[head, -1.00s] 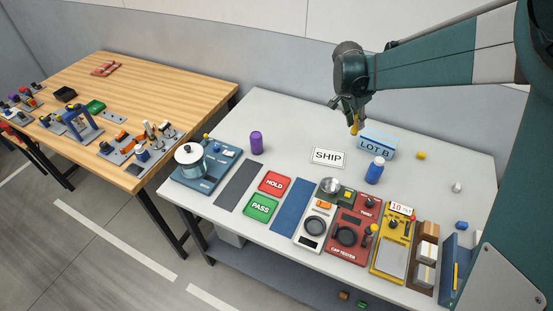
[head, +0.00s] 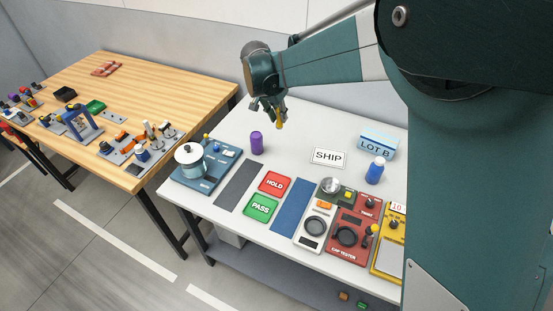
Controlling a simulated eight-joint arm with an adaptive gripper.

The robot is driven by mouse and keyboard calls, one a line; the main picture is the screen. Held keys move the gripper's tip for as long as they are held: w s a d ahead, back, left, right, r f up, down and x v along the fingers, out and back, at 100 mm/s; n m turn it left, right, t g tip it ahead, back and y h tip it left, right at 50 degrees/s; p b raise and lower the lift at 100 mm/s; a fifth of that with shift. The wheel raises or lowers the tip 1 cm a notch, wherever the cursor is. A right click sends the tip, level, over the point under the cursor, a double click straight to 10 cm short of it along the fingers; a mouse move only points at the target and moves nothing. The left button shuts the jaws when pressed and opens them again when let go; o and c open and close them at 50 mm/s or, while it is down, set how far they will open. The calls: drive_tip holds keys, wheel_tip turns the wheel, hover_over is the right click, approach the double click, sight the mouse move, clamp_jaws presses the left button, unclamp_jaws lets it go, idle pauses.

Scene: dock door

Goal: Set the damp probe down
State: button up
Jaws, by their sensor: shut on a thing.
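My gripper (head: 275,114) is shut on a small yellow stick-like thing, the damp probe (head: 280,123). The probe points down and is held above the back part of the grey-white table (head: 315,127), to the right of and above the purple cylinder (head: 257,143). It is apart from the table. The upper part of the probe is hidden by the fingers.
A blue machine with a pot (head: 190,155) stands at the table's left end. Red HOLD (head: 275,183) and green PASS (head: 262,208) pads, a SHIP card (head: 327,157), a blue bottle (head: 375,171) and a LOT B box (head: 377,146) stand around. My arm hides the right end.

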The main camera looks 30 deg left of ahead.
drive_tip(key=f, duration=0.4)
drive_tip(key=a+f, duration=0.1)
drive_tip(key=f, duration=0.2)
drive_tip(key=shift+s, duration=0.3)
drive_tip(key=shift+f, duration=0.15)
wheel_tip(320, 180, down, 6)
drive_tip(key=shift+f, duration=0.15)
idle(0.4)
drive_tip(key=shift+f, duration=1.85)
drive_tip(key=shift+f+b, duration=0.2)
drive_tip(key=shift+b, duration=0.15)
drive_tip(key=o, duration=0.9)
